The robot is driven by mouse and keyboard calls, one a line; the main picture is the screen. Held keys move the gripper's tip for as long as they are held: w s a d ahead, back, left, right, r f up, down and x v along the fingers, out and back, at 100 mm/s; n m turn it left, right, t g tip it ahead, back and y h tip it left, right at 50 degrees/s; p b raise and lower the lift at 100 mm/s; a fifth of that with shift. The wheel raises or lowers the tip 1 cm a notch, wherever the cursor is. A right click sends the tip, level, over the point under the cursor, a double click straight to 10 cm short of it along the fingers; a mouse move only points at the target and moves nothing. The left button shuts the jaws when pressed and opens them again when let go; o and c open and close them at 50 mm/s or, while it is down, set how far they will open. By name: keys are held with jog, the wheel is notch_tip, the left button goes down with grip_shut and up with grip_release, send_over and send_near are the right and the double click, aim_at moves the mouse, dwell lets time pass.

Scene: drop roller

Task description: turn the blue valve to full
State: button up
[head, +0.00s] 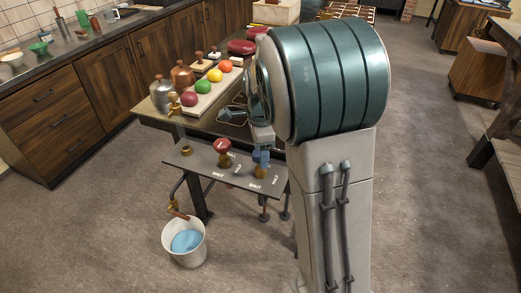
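The blue valve (261,157) stands on the right part of a dark panel (205,160) at the front edge of the table. White labels reading SHUT and HALF are printed around it; a FULL label is not readable from here. My gripper (262,143) points down right over the blue valve, and its fingertips blend with the blue handle. Whether the fingers grip the handle or only sit above it cannot be told. The valve's exact angle is partly hidden by my gripper and arm.
A red valve (222,147) stands left of the blue one on the same panel. A white bucket (184,245) with blue contents is on the floor below a spout.

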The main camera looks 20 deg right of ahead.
jog(key=c, duration=0.7)
jog(key=shift+o, duration=0.2)
jog(key=shift+n, duration=0.3)
jog(key=n, duration=1.4)
jog(key=shift+b, duration=0.3)
jog(key=n, duration=0.5)
jog(key=shift+n, duration=0.3)
